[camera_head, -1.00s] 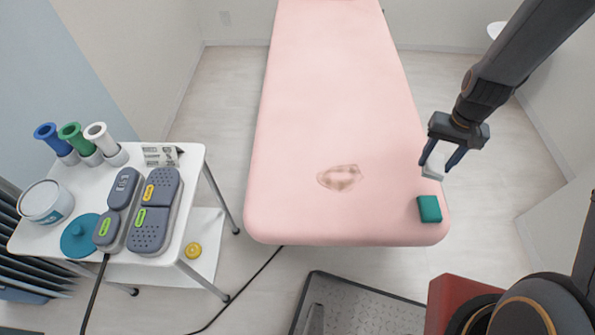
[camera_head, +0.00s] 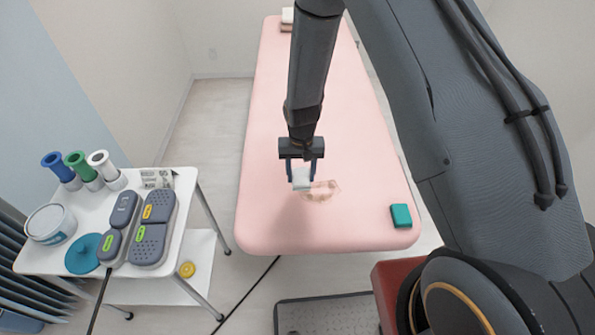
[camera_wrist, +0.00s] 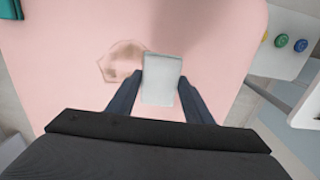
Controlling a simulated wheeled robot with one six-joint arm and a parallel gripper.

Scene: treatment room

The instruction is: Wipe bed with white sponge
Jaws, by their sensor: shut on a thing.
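My gripper (camera_head: 302,178) is shut on the white sponge (camera_head: 302,183), at the left part of a brownish stain (camera_head: 322,192) on the pink bed (camera_head: 270,215). In the wrist view the sponge (camera_wrist: 161,82) sits between both fingers, with the stain (camera_wrist: 121,62) beside it. I cannot tell whether the sponge touches the bed. Part of the stain is hidden behind the sponge in the head view. A teal sponge (camera_head: 401,215) lies near the bed's front right corner, and its edge shows in the wrist view (camera_wrist: 10,9).
A white cart (camera_head: 190,200) stands left of the bed, holding blue, green and white holders (camera_head: 84,168), grey handsets (camera_head: 152,230), a round tub (camera_head: 50,224) and a teal lid (camera_head: 84,254). A small white stack (camera_head: 287,19) lies at the bed's far end. The bed's middle is clear.

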